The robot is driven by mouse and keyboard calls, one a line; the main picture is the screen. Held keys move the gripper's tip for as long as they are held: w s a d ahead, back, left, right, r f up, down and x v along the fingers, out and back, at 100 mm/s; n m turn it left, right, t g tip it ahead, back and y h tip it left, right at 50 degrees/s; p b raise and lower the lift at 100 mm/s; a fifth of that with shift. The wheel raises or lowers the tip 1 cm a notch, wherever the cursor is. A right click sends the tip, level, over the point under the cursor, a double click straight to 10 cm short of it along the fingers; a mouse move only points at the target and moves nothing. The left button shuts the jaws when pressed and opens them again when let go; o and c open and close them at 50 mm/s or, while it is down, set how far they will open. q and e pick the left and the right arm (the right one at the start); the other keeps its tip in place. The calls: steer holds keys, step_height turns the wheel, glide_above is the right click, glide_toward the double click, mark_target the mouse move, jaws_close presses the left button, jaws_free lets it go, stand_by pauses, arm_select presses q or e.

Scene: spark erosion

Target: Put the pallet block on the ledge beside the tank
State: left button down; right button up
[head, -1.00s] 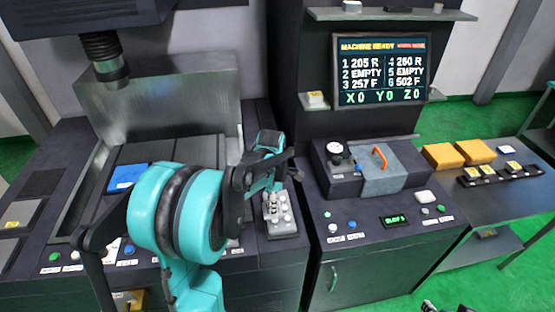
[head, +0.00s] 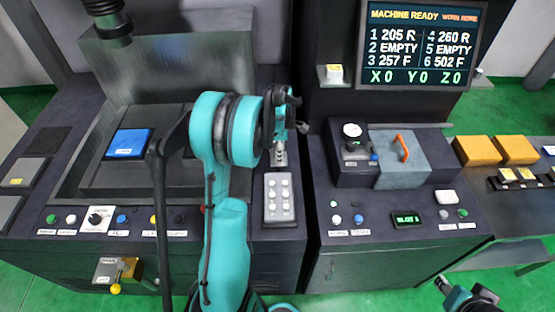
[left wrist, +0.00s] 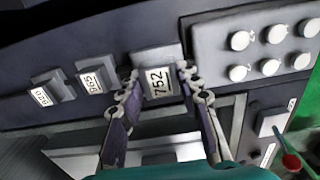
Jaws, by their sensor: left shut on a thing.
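The pallet block (left wrist: 157,78), a grey block with a white label reading 752, sits between the two fingers of my left gripper (left wrist: 158,95) in the left wrist view. The gripper is shut on it. In the head view my left gripper (head: 282,130) is over the dark ledge (head: 262,165) to the right of the tank (head: 168,42), just beyond the keypad. I cannot tell whether the block touches the ledge. Part of my right gripper (head: 445,287) shows at the lower right of the head view; its fingers are unclear.
A grey keypad (head: 280,200) with round buttons stands close by, also in the left wrist view (left wrist: 255,40). Two labelled blocks (left wrist: 95,80) (left wrist: 50,90) sit in a row to the left. A blue block (head: 129,143) lies in the tank. A screen (head: 420,42) stands behind.

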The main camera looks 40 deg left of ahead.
arm_select(q)
steer(key=shift+a+f, duration=0.35)
steer(key=shift+a, duration=0.2)
steer(key=shift+w+f+b, duration=0.1)
steer(key=shift+f+b, duration=0.35)
steer(key=shift+f, duration=1.55)
steer(key=shift+f, duration=0.1)
steer(key=c, duration=1.1)
jaws_free()
steer(key=shift+o, duration=0.2)
